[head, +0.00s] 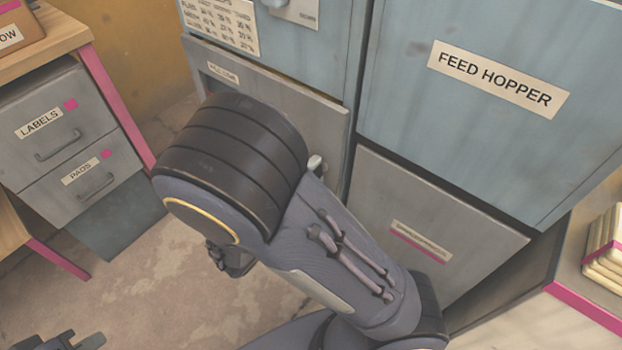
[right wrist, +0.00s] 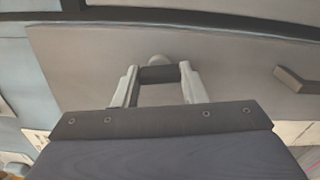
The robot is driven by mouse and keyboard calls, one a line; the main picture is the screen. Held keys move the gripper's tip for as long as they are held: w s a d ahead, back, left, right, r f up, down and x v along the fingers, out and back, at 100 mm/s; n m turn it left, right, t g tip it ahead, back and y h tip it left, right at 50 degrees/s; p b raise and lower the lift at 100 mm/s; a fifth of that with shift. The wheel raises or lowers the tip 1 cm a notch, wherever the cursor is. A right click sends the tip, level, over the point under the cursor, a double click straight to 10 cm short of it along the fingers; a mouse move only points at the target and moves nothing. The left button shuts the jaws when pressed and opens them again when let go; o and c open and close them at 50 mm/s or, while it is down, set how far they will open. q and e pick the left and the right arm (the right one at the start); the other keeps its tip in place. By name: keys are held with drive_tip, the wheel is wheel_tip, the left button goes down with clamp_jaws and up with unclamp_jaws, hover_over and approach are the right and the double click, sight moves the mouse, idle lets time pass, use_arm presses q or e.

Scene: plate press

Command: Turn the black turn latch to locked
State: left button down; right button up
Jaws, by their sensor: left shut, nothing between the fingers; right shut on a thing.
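In the right wrist view, my right gripper (right wrist: 160,84) has its two pale fingers on either side of a short dark bar, the black turn latch (right wrist: 158,74). The fingers are shut on it. A pale round piece (right wrist: 157,60) shows just behind the bar, against a grey panel (right wrist: 95,60). In the head view my right arm covers the latch and the right gripper. My left gripper (head: 78,342) is partly in view at the bottom left, shut and empty, well away from the panel. I cannot read the latch's marking.
A feed hopper panel (head: 460,100) and a lower grey panel (head: 400,215) stand on the right. A drawer unit (head: 55,140) stands at left. A stack of pads (head: 605,245) sits at the right edge. Floor (head: 130,300) is open at lower left. A handle (right wrist: 293,79) projects at the wrist view's right.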

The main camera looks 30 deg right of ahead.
drive_tip(key=shift+f+m+b, duration=0.1)
drive_tip(key=shift+m+b, duration=0.3)
drive_tip(key=shift+m, duration=0.4)
drive_tip(key=o, duration=1)
drive_tip(key=p+v, duration=0.1)
drive_tip(key=v, duration=0.7)
drive_tip(key=shift+d, duration=0.15)
